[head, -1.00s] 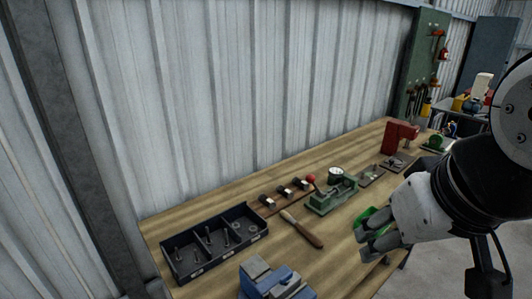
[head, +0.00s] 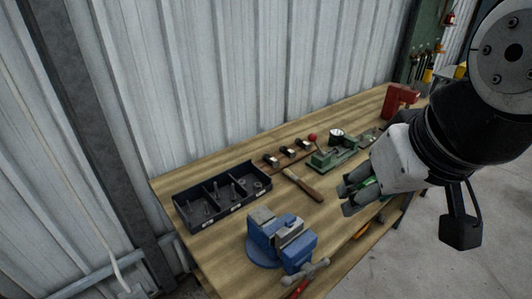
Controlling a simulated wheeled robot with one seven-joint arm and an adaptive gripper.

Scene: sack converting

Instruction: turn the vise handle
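A blue vise (head: 279,236) stands on the near left part of the wooden workbench (head: 345,232), with grey jaws on top. Its handle (head: 306,272) is a grey bar at the vise's front, by the bench's front edge. My gripper (head: 346,197) is over the bench to the right of and beyond the vise, apart from the handle. Its grey fingers point left, with green parts between them. The fingers look spread apart and I see nothing held between them.
A black divided tray (head: 222,197) with bolts lies behind the vise. A wooden-handled tool (head: 304,186), a green fixture with a dial (head: 335,151) and a red machine (head: 401,98) stand farther along. A red item (head: 299,289) shows below the handle. Corrugated wall borders the bench's back.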

